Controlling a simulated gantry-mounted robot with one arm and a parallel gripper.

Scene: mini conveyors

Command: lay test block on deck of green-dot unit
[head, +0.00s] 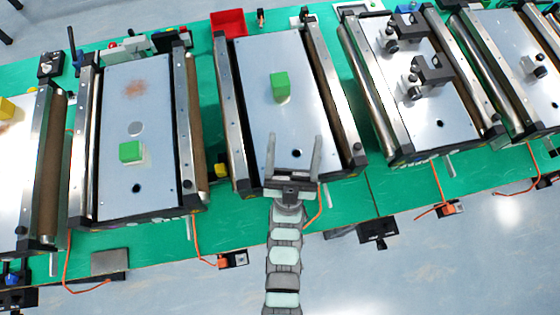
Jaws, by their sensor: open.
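A green block (280,86) sits on the bare metal deck (268,55) of the middle conveyor unit. A second green block (131,152) sits on the deck (110,100) of the unit to its left. A yellow block (6,108) shows at the far left, partly cut off by the picture edge. I cannot tell which of these is the test block. No green dot marking is clear on any unit. My gripper (295,138) is open and empty over the near part of the middle deck, on the near side of that green block.
Black clamp-like fixtures (432,70) stand on the deck of the unit to the right. A red bin (228,23) stands behind the units. Orange cables (313,215) hang at the front edges. The middle deck around the block is clear.

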